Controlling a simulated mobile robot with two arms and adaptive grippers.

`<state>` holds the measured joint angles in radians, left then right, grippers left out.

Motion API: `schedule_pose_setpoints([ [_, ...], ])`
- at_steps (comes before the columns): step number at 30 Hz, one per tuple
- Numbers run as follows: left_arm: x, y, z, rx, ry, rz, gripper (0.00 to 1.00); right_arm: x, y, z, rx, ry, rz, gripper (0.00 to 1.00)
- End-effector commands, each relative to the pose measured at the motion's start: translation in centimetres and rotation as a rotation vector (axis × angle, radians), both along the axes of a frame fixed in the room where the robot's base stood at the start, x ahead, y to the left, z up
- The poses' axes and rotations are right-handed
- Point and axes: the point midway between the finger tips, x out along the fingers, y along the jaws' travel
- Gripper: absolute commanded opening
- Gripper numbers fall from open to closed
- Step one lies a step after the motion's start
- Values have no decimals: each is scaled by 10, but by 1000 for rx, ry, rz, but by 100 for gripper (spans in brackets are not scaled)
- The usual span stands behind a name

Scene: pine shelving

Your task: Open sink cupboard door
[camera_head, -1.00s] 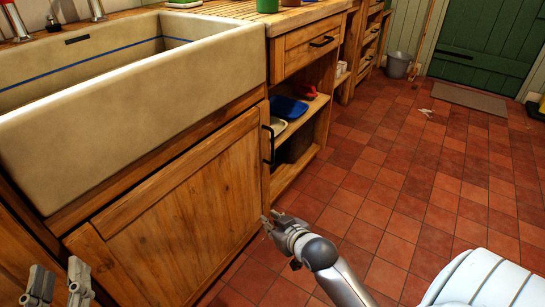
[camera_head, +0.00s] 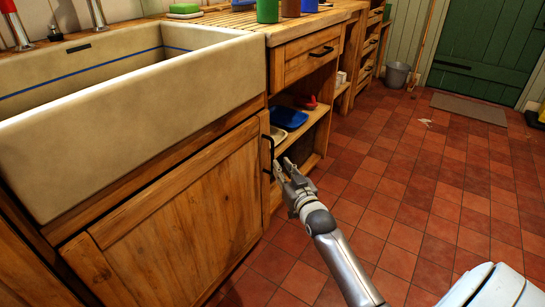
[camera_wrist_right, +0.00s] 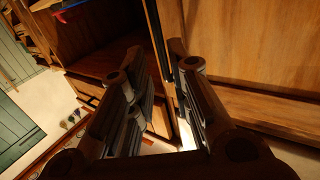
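The wooden sink cupboard door (camera_head: 175,220) sits below the pale sink and looks shut. Its black bar handle (camera_head: 268,157) is upright near the door's upper right edge. My right gripper (camera_head: 283,168) is just right of the handle, with its fingers pointing up towards it. In the right wrist view the fingers of my right gripper (camera_wrist_right: 157,62) are apart. A dark upright strip, probably the handle, shows between their tips; I cannot tell whether they touch it. My left gripper is out of view.
The large sink (camera_head: 130,100) overhangs the door. Right of it, an open shelf holds a blue tray (camera_head: 288,117) and a red item (camera_head: 310,103), below a closed drawer (camera_head: 310,50).

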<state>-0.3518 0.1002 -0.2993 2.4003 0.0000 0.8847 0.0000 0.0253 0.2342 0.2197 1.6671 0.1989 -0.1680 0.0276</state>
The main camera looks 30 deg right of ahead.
Motion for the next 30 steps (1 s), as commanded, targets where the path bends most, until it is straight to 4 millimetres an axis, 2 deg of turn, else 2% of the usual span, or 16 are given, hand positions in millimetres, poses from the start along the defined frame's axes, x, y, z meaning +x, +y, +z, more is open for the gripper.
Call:
schedule_pose_setpoints([
  [1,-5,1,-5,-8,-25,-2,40,8,-2,-1,-1,-3,0,19],
  [9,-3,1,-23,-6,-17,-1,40,50,-10,-3,-1,-1,0,19],
  [15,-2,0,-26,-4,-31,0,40,72,-14,-2,-1,0,1,19],
  [21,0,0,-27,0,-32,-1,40,81,-16,0,-1,1,1,19],
  [30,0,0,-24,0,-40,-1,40,82,-16,0,-1,1,1,18],
])
